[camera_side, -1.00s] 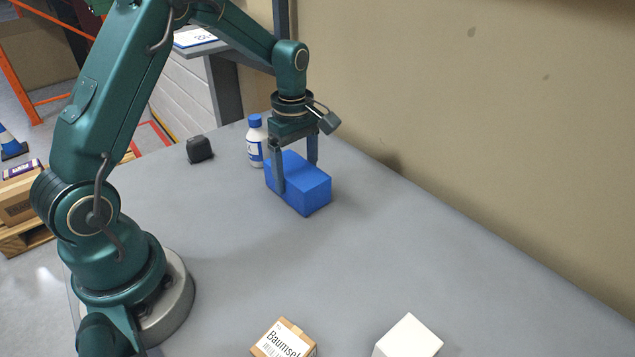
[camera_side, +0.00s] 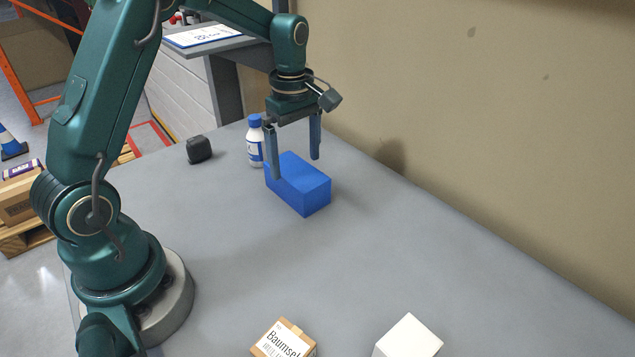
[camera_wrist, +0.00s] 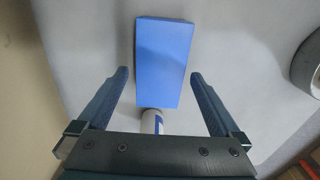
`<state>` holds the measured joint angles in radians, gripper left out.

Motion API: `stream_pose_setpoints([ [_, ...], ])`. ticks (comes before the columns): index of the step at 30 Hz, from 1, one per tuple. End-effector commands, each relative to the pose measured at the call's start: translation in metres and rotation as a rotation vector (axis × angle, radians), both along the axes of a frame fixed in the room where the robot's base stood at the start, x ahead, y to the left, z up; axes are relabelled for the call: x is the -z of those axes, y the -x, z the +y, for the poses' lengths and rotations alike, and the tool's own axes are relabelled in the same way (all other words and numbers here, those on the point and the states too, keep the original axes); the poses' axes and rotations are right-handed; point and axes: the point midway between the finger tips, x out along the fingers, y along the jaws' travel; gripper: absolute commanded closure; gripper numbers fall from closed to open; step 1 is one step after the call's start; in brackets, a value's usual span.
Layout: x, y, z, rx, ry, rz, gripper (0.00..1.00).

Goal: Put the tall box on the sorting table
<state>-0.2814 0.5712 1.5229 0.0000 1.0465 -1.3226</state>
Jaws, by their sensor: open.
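The blue box (camera_side: 299,184), the long one that fits the tall box, lies on its long side on the grey table (camera_side: 240,270). It also shows in the wrist view (camera_wrist: 163,62), stretching away between my fingers. My gripper (camera_side: 296,168) is open and empty above the box, with its fingers pointing down. In the wrist view my gripper (camera_wrist: 160,74) has a clear gap on each side of the box.
A white bottle with a blue cap (camera_side: 255,142) stands close behind the box. A small black object (camera_side: 199,149) lies left of it. A cardboard box (camera_side: 284,340) and a white box (camera_side: 408,338) are at the front. A wall borders the right; the table's middle is clear.

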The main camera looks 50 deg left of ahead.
Motion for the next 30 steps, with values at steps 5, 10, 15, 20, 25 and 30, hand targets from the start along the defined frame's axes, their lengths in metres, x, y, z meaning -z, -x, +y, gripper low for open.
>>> stream_pose_setpoints([
  [5, -0.019, 0.003, -0.004, 0.046, -0.005, -0.016, 0.00],
  [10, -0.052, 0.022, -0.023, 0.282, -0.034, -0.088, 0.00],
  [15, -0.084, 0.056, -0.047, 0.626, -0.095, -0.180, 0.00],
  [20, -0.100, 0.093, -0.066, 0.945, -0.172, -0.258, 0.00],
  [25, -0.103, 0.130, -0.081, 1.261, -0.273, -0.329, 0.00],
  [30, -0.098, 0.154, -0.089, 1.477, -0.357, -0.368, 0.00],
])
